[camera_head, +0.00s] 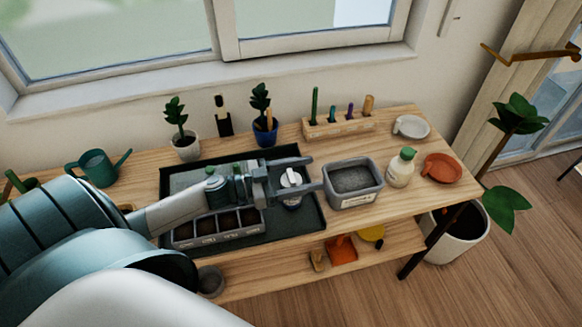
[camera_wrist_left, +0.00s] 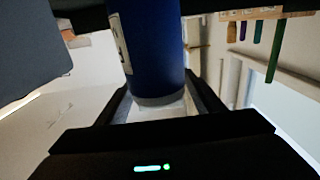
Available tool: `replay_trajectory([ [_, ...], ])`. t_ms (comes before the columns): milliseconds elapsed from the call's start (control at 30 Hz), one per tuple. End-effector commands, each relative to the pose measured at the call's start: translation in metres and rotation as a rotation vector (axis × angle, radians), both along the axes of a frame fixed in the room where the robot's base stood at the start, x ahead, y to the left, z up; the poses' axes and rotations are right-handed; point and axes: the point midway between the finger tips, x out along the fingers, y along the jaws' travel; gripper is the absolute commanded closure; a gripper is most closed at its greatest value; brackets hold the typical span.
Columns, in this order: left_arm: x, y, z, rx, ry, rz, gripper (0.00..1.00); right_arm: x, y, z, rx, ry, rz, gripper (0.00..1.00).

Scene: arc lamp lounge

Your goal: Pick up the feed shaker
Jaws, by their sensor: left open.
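The feed shaker, which I take to be the small container with a white top (camera_head: 291,179), stands on the dark tray (camera_head: 312,218) on the wooden bench. In the left wrist view, its blue body (camera_wrist_left: 150,45) with a pale label rises between the two fingers. My left gripper (camera_head: 312,174) is open, with one finger on each side of the shaker. I cannot tell whether either finger touches it. The gripper hides part of the shaker in the head view. My right gripper is out of view.
A grey bin of soil (camera_head: 352,184) stands close to the right of my fingertips. A cream bottle with a green cap (camera_head: 401,168) and a terracotta dish (camera_head: 441,168) are farther right. A seedling tray (camera_head: 217,228) lies under my arm. A tool rack (camera_head: 339,127) stands behind.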

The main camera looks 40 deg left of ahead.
Motion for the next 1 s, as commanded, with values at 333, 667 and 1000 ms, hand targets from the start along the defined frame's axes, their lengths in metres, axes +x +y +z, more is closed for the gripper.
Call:
replay_trajectory([
  [333,0.000,0.000,0.000,0.000,0.000,0.000,0.84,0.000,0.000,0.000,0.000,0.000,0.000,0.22],
  [667,0.000,0.000,0.001,0.000,-0.001,0.000,1.00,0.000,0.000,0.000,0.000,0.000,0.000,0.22],
  [1000,0.000,0.000,0.021,0.002,-0.003,-0.003,1.00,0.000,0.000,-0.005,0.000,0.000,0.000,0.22],
])
